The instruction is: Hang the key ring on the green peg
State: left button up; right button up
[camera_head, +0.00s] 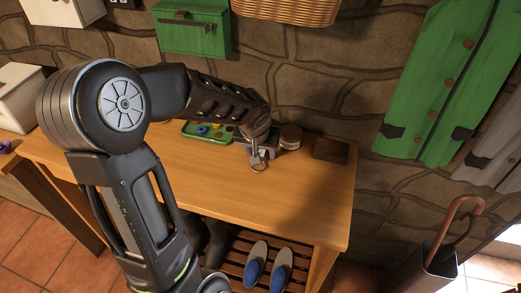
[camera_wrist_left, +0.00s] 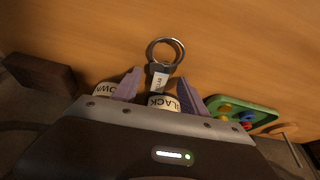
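The key ring (camera_head: 260,166) is a metal ring on a dark fob with a white label, low over or on the wooden table. It also shows in the left wrist view (camera_wrist_left: 165,51). My left gripper (camera_head: 262,149) is above the table at the fob end. In the wrist view its two lilac fingers (camera_wrist_left: 160,80) stand apart on either side of the fob, with a gap visible, so it looks open. I cannot make out a green peg in either view. My right gripper is not in view.
A green tray (camera_head: 189,132) with small coloured items lies left of the gripper. Tins, one (camera_head: 291,136) labelled, and a dark brown block (camera_head: 331,150) stand near it. A green box (camera_head: 192,39) and a green coat (camera_head: 440,80) hang on the wall. The table's front right is clear.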

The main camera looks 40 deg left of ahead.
pick_arm(q)
jog(key=shift+r+p, duration=0.2)
jog(key=shift+p, duration=0.4)
jog(key=v, duration=0.3)
jog(key=b+v, duration=0.1)
jog(key=v, duration=0.2)
jog(key=shift+s+d+r, duration=0.1)
jog(key=shift+d+r, duration=0.1)
jog(key=shift+d, duration=0.1)
jog(key=shift+s+r, duration=0.2)
jog(key=shift+r, duration=0.2)
